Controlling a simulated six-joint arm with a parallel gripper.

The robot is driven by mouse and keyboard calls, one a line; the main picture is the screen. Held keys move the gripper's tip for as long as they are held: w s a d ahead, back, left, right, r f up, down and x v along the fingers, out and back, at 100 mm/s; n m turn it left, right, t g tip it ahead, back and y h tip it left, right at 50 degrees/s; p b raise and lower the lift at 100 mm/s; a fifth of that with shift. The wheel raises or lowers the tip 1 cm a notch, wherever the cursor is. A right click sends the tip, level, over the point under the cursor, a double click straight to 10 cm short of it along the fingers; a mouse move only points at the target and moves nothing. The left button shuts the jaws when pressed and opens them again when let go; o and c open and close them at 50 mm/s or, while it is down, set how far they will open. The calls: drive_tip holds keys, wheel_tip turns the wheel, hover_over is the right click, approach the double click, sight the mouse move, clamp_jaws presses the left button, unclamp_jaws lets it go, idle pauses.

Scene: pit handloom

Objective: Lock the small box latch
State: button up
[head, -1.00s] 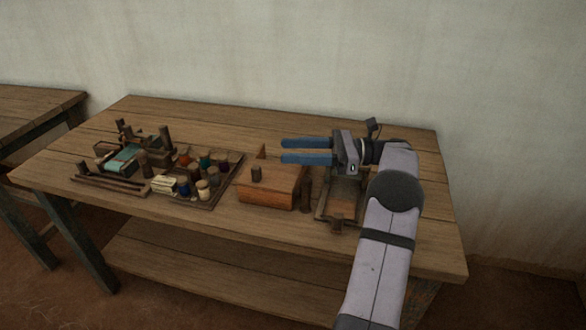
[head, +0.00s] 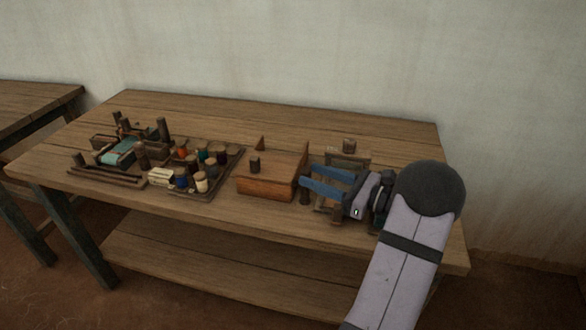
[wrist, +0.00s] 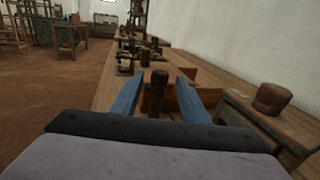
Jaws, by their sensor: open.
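The small wooden box (head: 266,188) sits near the front middle of the table, with a small dark knob on its top. My gripper (head: 304,176) is at the box's right side, its blue fingers apart and pointing left toward it. In the wrist view a dark upright peg (wrist: 158,93) stands between the open fingers (wrist: 158,98), in front of the box (wrist: 176,98). The peg's lower end is hidden by my gripper. I cannot tell whether the peg is the latch, or whether a finger touches it.
A wooden frame (head: 349,160) with a round knob stands behind my gripper, partly hidden by it. Left of the box is a tray (head: 228,170) of spools, and beyond it a small loom model (head: 122,150). The table's back strip (head: 280,110) is clear.

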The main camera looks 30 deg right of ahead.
sight(293, 175)
drive_tip(key=shift+p+x, duration=0.45)
drive_tip(key=shift+x, duration=3.15)
clamp_jaws()
